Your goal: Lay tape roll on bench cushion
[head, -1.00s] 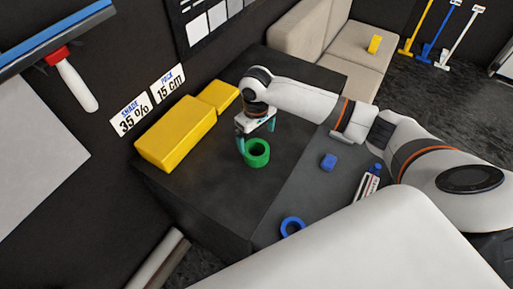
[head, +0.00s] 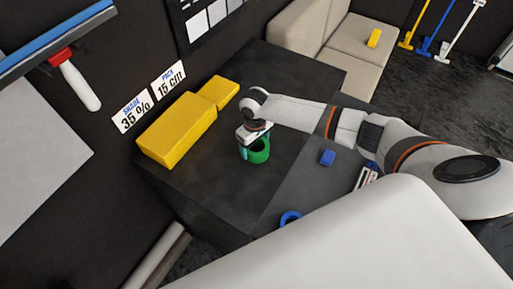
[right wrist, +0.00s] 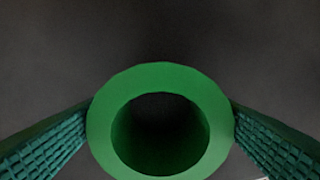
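A green tape roll (head: 260,152) stands on the dark table top, its round hole facing up. My right gripper (head: 254,143) is down at the roll, with one finger on each side of it. In the right wrist view the green roll (right wrist: 160,75) fills the middle, and the ribbed teal fingers meet its outline left and right. Whether they press on it or stand just clear, I cannot tell. The beige bench cushion (head: 350,65) is at the back right, beyond the table. My left gripper is not in view.
Yellow blocks (head: 178,130) lie along the table's left edge. A blue block (head: 327,157), a blue ring (head: 290,217) and a partly hidden bottle (head: 366,177) are on the nearer right part. A small yellow object (head: 374,38) sits on the bench; free cushion lies beside it.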

